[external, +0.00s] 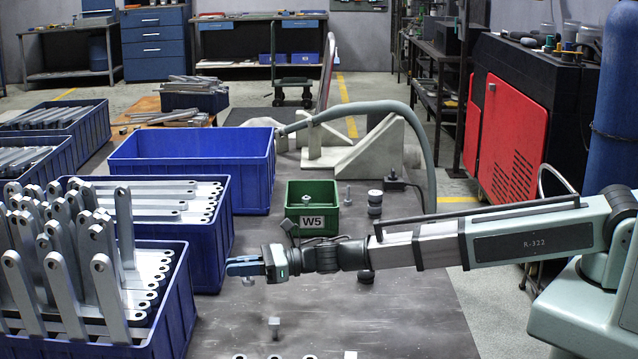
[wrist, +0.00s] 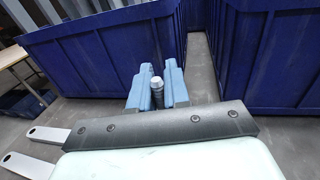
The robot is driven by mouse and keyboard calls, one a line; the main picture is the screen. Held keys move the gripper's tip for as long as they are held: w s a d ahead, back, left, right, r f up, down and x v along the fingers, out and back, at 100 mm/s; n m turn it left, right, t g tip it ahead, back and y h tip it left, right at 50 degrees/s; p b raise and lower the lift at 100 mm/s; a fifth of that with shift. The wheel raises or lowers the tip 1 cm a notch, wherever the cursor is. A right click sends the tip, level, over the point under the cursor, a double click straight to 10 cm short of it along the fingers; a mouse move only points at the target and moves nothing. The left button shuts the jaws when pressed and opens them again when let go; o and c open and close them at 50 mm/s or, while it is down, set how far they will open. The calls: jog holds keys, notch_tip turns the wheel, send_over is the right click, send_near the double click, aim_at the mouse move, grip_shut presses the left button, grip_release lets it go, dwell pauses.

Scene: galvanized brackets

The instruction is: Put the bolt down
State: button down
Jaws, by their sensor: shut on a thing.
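My gripper (external: 243,266) reaches left over the table, beside the front blue crates. In the wrist view its blue fingers (wrist: 157,88) are shut on a grey bolt (wrist: 157,84), which stands between them. In the external view a small end of the bolt (external: 248,281) shows just below the fingers, apparently above the table. The green W5 bin (external: 312,222) stands behind my gripper, with a bolt (external: 307,199) showing in it. Another bolt (external: 274,326) stands on the table in front, and one more (external: 347,195) stands right of the bin.
Blue crates of galvanized brackets (external: 178,312) fill the left side. An empty-looking blue crate (external: 190,172) stands farther back. Dark round parts (external: 375,203) stand right of the green bin. The dark table (external: 380,315) is mostly clear in front of my arm.

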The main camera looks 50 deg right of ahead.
jog(key=w+d+r+m+t+h, duration=0.3)
jog(key=w+d, duration=0.5)
jog(key=d, duration=0.6)
jog(key=w+d+r+m+t+h, duration=0.15)
jog(key=w+d+r, duration=0.5)
jog(key=d, duration=0.75)
jog(key=w+d+r+m+t+h, duration=0.2)
jog(key=w+d+h, duration=0.2)
jog(key=w+d, duration=0.8)
jog(key=d+m+t+h, duration=0.1)
jog(key=d+m+h, duration=0.1)
jog(key=d, duration=0.4)
jog(key=shift+w+f, duration=0.2)
jog(key=shift+f, duration=2.4)
jog(key=shift+w+f, duration=0.2)
jog(key=shift+f, duration=2.4)
jog(key=shift+f, duration=0.6)
jog(key=c, duration=1.1)
grip_release()
jog(key=shift+r, duration=0.1)
